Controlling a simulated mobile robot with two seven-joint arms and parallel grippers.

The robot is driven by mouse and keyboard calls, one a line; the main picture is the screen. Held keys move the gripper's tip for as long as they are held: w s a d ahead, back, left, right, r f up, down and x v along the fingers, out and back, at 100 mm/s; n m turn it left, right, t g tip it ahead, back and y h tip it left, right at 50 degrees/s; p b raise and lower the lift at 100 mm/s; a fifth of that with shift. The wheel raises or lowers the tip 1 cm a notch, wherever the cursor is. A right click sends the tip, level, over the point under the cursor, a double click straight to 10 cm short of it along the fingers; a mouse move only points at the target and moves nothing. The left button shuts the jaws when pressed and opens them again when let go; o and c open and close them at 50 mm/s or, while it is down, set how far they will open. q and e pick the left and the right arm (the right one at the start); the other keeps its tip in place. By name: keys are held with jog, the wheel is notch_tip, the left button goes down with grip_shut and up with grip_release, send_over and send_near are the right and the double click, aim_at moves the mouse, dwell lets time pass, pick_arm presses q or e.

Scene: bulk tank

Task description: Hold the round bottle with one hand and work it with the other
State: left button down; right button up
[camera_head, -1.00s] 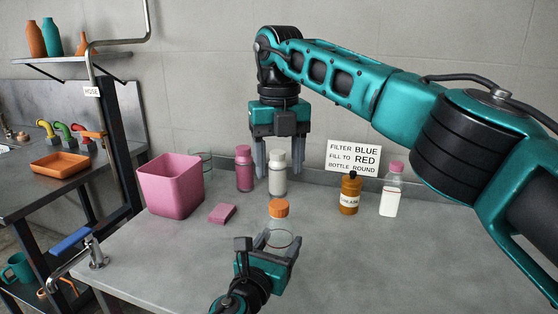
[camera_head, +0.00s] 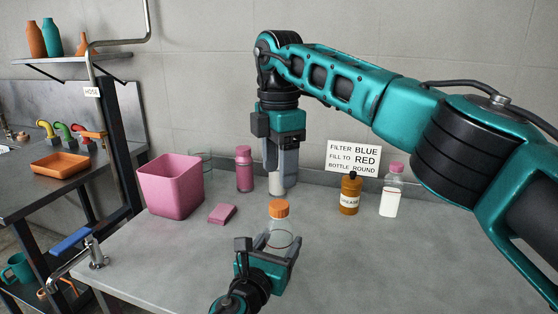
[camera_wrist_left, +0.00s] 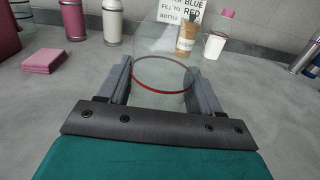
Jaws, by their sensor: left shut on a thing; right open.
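The round bottle (camera_head: 279,228) is clear glass with an orange cap (camera_head: 278,208) and a red line around it. It stands upright on the grey table in the head view. My left gripper (camera_head: 281,247) is shut on its body, one finger on each side. In the left wrist view the clear bottle (camera_wrist_left: 163,75) and its red line show between the fingers (camera_wrist_left: 162,85); its cap is out of that view. My right gripper (camera_head: 280,166) is open above and behind the bottle, fingers pointing down, seen edge-on. It is apart from the cap and partly covers a white bottle (camera_head: 277,185).
A pink bin (camera_head: 172,187), pink sponge (camera_head: 222,214) and pink bottle (camera_head: 244,170) stand left. A brown bottle (camera_head: 349,195) and pink-capped white bottle (camera_head: 390,195) stand right, before a sign (camera_head: 353,158). A blue-handled tap (camera_head: 80,243) is at the left edge. The front right table is clear.

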aim_at(279, 204)
notch_tip(279, 204, down, 7)
jog(key=shift+f, duration=0.2)
jog(key=shift+c, duration=0.4)
